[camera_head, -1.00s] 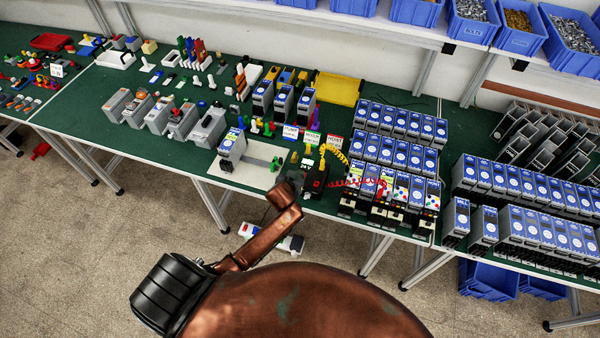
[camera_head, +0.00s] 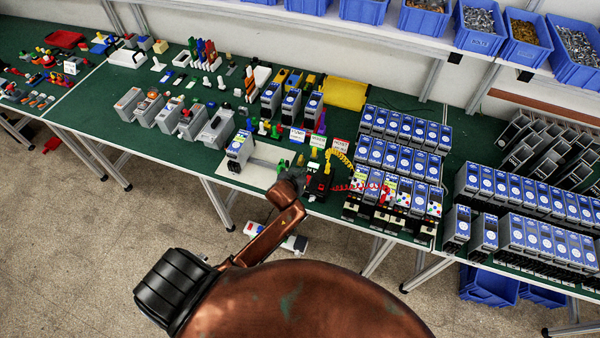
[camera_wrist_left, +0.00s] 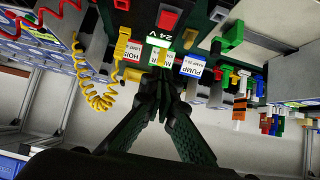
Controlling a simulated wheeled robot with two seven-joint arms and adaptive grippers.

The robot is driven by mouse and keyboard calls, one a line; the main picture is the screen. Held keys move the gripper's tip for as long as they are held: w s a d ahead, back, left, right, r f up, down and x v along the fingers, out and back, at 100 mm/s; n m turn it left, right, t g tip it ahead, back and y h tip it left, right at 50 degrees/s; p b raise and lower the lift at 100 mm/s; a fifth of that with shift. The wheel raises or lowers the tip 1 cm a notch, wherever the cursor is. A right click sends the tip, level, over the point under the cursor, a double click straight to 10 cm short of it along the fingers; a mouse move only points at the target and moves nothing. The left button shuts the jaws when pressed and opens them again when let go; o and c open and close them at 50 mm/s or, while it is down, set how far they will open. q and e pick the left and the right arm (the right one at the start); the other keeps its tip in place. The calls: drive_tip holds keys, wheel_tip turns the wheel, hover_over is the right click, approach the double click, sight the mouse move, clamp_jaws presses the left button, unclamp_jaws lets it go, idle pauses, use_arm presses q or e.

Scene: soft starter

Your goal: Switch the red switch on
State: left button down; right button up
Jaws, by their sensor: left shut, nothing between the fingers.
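My left gripper (camera_head: 298,178) is at the front of the table, beside a black box (camera_head: 319,186) with a 24 V label. In the left wrist view the gripper (camera_wrist_left: 163,74) is shut and empty, its fingertips just below the lit 24 V label (camera_wrist_left: 158,41) in the picture. A red square switch (camera_wrist_left: 169,19) shows on the dark box beyond that label. Whether the fingertips touch the box cannot be told, and the switch's position is unclear. My arm partly hides the box in the head view. My right gripper is not in view.
Signs for hoist (camera_wrist_left: 130,50), mixer and pump stand near the fingertips. A yellow coiled cable (camera_head: 338,157) and a red coiled cable (camera_head: 355,187) run beside the box. Drive units (camera_head: 400,160) crowd the right; a pale plate (camera_head: 262,172) lies left.

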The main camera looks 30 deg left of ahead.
use_arm(q)
drive_tip(key=shift+w+r+v, duration=0.15)
drive_tip(key=shift+r+v, duration=0.05)
drive_tip(key=shift+v, duration=0.9)
drive_tip(key=shift+w+r+v, duration=0.15)
drive_tip(key=shift+v, duration=0.95)
drive_tip(key=shift+a, duration=0.1)
